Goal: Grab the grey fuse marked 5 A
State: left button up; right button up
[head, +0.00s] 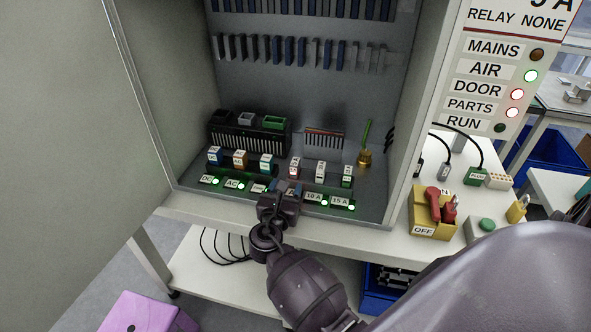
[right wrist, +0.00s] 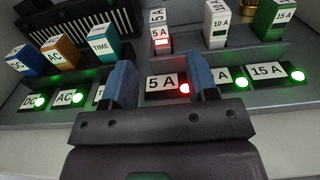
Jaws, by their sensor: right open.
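The pale grey fuse marked 5 A (right wrist: 160,38) stands upright in a row at the back of the lower shelf, behind the 5 A label (right wrist: 162,83), whose lamp is red. It also shows in the head view (head: 294,169), with a red band low on its front. My right gripper (right wrist: 161,78) is open and empty, its two blue fingers either side of the 5 A label, in front of and below the fuse. In the head view the right gripper (head: 288,188) reaches in over the cabinet's front edge. My left gripper is not in view.
To the fuse's right stand a white 10 A fuse (right wrist: 216,24) and a green 15 A fuse (right wrist: 274,20). To its left are TIME (right wrist: 100,43), AC (right wrist: 62,53) and DC (right wrist: 26,59) blocks. Cabinet walls close in both sides. A brass pot (head: 364,158) stands at right.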

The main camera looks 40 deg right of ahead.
aim_at(293, 171)
jog(key=x, duration=0.9)
jog(key=shift+w+d, duration=0.1)
jog(key=shift+c, duration=0.4)
grip_shut()
jog(key=shift+r, duration=0.1)
